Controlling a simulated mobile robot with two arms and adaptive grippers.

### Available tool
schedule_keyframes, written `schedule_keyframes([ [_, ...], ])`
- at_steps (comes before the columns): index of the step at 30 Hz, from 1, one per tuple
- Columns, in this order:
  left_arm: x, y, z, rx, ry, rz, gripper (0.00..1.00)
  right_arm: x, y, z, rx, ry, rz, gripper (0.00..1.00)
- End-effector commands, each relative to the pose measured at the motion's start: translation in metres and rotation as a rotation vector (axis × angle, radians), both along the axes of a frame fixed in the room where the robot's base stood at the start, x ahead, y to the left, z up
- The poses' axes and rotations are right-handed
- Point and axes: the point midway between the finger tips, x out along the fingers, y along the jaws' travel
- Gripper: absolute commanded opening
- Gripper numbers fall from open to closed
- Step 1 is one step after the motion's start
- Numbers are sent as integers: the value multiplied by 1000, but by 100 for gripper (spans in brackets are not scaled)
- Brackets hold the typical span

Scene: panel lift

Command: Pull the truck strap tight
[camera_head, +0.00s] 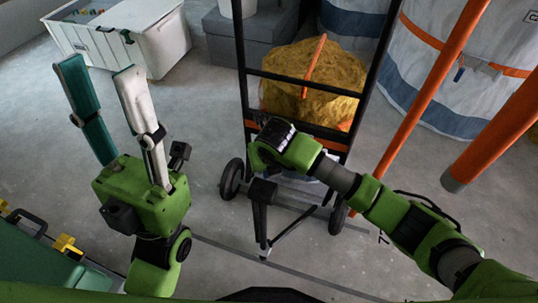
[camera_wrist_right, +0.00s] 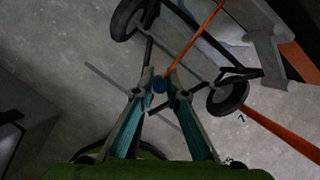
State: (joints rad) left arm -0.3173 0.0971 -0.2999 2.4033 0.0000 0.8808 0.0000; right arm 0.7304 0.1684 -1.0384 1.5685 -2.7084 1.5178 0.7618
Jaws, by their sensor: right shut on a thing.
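A black hand truck (camera_head: 243,85) stands in the middle of the head view, with a bulky yellow load (camera_head: 285,92) on it. An orange strap (camera_head: 314,65) runs over the load.
Orange poles (camera_head: 432,88) slope along the truck's right side. Large white bags (camera_head: 430,62) stand at the back right. A white bin (camera_head: 130,45) and grey boxes (camera_head: 235,40) are at the back left. The floor between my left gripper and the truck is clear.

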Motion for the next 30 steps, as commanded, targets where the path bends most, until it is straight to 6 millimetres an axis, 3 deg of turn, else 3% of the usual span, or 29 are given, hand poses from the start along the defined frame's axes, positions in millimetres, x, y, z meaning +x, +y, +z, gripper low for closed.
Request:
schedule_keyframes([
  [1, 0, 0, 0, 0, 1, 0, 40, -8, 3, -3, 1, 19, 8, 0],
  [7, 0, 0, 0, 0, 0, 0, 40, -8, 3, -4, 1, 19, 9, 0],
  [9, 0, 0, 0, 0, 0, 0, 40, -8, 3, -4, 1, 19, 9, 26],
  [10, 0, 0, 0, 0, 0, 0, 40, -8, 3, -4, 2, 18, 8, 30],
  [22, 0, 0, 0, -1, -2, 0, 40, -5, 2, 3, 3, 8, 5, 30],
  [30, 0, 0, 0, -1, -2, 0, 40, -22, -3, 49, 4, 6, 8, 30],
])
